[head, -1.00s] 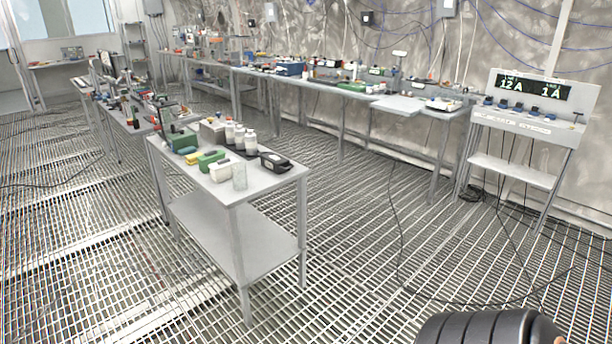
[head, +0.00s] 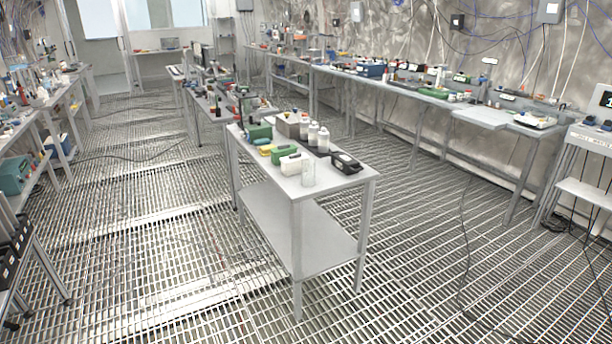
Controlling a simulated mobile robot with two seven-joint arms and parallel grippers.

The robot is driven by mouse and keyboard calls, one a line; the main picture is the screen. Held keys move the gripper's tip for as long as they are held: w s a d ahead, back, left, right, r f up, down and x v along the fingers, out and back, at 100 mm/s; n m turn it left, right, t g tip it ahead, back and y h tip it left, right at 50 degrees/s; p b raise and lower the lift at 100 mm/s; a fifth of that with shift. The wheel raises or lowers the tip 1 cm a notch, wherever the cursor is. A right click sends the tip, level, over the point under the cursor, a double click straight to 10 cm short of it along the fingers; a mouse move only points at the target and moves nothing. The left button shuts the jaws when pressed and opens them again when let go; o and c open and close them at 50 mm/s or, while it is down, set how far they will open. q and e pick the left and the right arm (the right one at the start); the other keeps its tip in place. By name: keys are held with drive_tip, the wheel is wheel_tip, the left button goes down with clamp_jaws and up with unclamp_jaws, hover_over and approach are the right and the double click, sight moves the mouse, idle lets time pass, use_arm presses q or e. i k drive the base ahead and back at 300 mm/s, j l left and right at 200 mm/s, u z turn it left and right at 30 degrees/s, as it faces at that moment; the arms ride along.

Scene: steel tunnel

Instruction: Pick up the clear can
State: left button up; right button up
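A clear can (head: 308,173) stands upright near the front corner of a grey metal table (head: 335,182) in the middle of the room. A white box-like item (head: 291,164) is just left of it, and a black device (head: 346,162) lies to its right, apart from it. Neither of my grippers shows in the head view.
The table also carries green items (head: 260,132), a yellow item and white bottles (head: 323,139). Long benches line the right wall, and cluttered shelves (head: 22,175) stand at left. The grated floor (head: 170,270) is open in front and left; a cable lies at right.

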sight(308, 173)
drive_tip(key=i+l+u, duration=0.1)
drive_tip(key=i+u, duration=0.25)
drive_tip(key=i, duration=0.75)
